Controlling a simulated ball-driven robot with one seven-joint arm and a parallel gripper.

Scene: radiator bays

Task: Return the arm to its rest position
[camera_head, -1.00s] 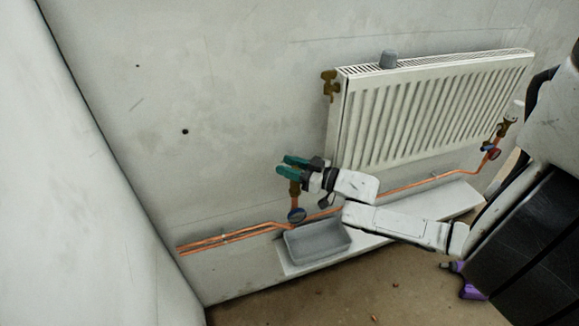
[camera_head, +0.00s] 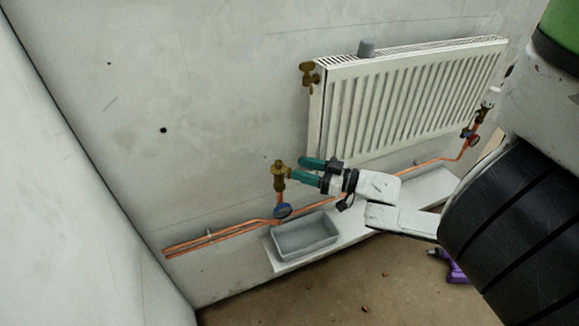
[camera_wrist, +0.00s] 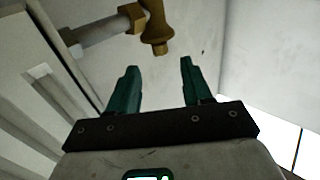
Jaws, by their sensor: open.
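My gripper (camera_head: 297,172) has green fingers spread apart with nothing between them. In the head view it is below the radiator's left end, just right of a brass valve (camera_head: 279,174) that stands on the copper pipe. The fingers look close to this valve; I cannot tell whether they touch it. In the wrist view the two fingers (camera_wrist: 157,88) point up the picture, and a brass fitting (camera_wrist: 156,30) shows beyond their tips. My arm reaches in from the right.
A grey tray (camera_head: 305,236) sits on a white ledge (camera_head: 352,240) below my gripper. Copper pipes (camera_head: 225,234) run along the wall. A purple tool (camera_head: 455,270) lies on the floor.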

